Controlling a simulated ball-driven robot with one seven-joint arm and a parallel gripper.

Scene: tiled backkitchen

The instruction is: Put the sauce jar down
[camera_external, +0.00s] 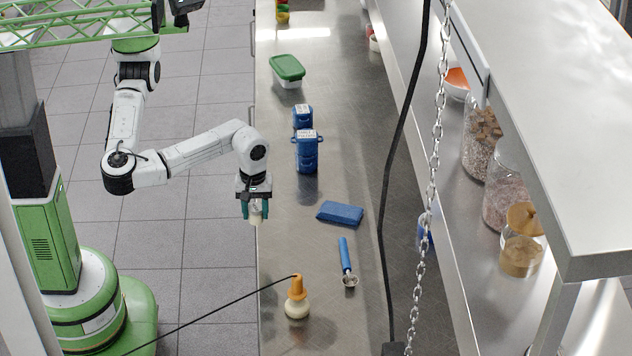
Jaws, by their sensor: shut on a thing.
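My gripper (254,207) points down at the left edge of the steel counter (325,265). The jar looks upright and lies over or just beside the counter's edge in the picture. I cannot tell its height above the counter.
A blue sponge-like block (340,213), a blue-handled scoop (346,262) and an orange-topped bottle (297,300) are on the counter. Blue containers (307,155) and a green-lidded box (288,70) stand farther back. A black cable and chain (433,170) hang at right.

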